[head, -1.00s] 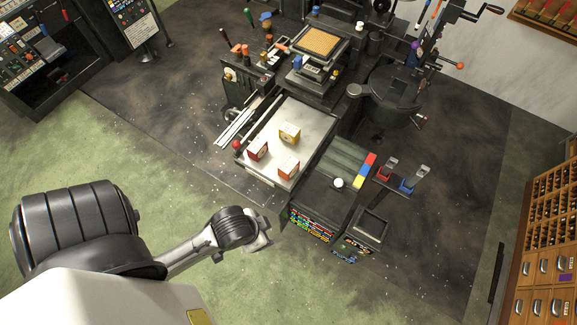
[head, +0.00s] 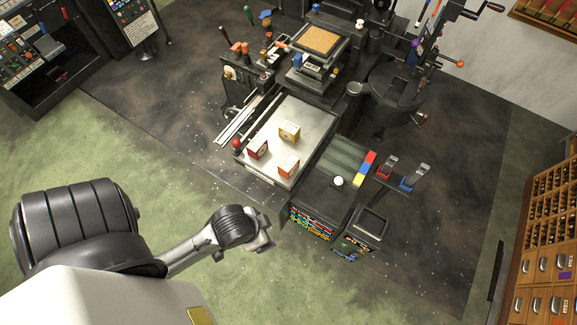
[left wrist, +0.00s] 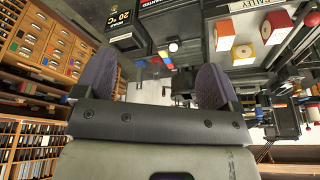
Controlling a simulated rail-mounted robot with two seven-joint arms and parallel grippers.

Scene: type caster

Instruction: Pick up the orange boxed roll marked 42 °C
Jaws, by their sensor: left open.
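The orange boxed roll (head: 288,167) stands at the near right of a pale metal slab (head: 308,118); its 42 °C marking is too small to read. In the left wrist view the orange box (left wrist: 225,36) lies right of the gripper. A red box (head: 258,149) stands to its left and a yellow box (head: 289,131) behind it. My left gripper (head: 265,240) hangs in front of the machine, below the boxes in the picture and apart from them. In the left wrist view its two dark fingers (left wrist: 156,88) are spread with nothing between them. My right gripper is not visible.
A dark console (head: 325,185) with a white knob adjoins the slab's right side. A red ball knob (head: 236,144) is at its left corner. Green floor in front is clear; a drawer cabinet (head: 545,235) stands far right.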

